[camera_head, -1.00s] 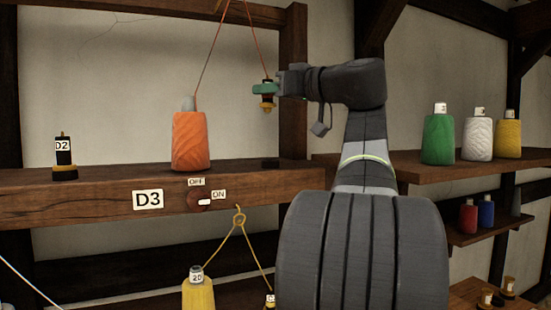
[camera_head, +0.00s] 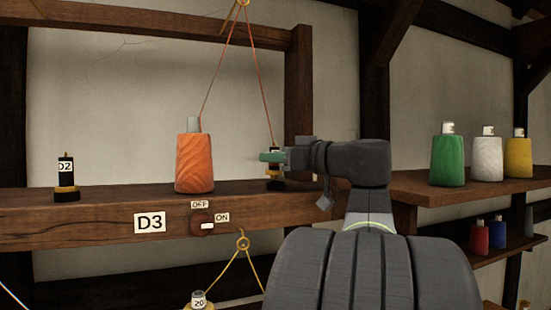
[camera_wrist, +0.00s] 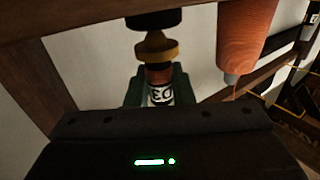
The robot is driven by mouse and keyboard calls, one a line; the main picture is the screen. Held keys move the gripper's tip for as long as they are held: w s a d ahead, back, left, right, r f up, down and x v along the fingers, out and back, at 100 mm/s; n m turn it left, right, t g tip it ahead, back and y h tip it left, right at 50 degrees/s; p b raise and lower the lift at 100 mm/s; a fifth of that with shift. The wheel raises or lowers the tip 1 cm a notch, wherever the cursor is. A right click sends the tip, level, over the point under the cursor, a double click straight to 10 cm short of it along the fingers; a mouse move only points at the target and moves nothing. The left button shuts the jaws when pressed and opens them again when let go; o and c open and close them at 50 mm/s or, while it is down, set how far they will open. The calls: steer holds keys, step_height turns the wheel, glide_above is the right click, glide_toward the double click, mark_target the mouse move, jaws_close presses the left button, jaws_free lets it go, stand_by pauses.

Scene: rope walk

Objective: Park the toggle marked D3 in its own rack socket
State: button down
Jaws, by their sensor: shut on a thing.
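The D3 toggle (camera_head: 273,171) is dark with a brass collar, and its orange cord runs up from it in the head view. In the wrist view the toggle (camera_wrist: 159,92) shows upside down with its D3 label. My gripper (camera_head: 271,157) is shut on it with green jaws; they also show in the wrist view (camera_wrist: 158,92). The black rack socket (camera_head: 276,185) is directly below the toggle on the beam; in the wrist view the socket (camera_wrist: 153,20) meets or nearly meets the brass collar. I cannot tell whether the toggle is fully seated.
An orange bobbin (camera_head: 194,163) stands left of the toggle, and the D2 toggle (camera_head: 66,176) stands farther left. A D3 plate (camera_head: 150,223) and an OFF/ON switch (camera_head: 203,223) are on the beam's front. A dark post (camera_head: 299,85) rises close to the right.

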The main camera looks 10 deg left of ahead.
steer(key=shift+f, duration=0.25)
steer(key=shift+f, duration=0.15)
steer(key=c, duration=1.3)
jaws_free()
steer(key=shift+r, duration=0.35)
steer(key=b+v, duration=0.2)
steer(key=v, duration=1)
steer(key=shift+s, duration=0.1)
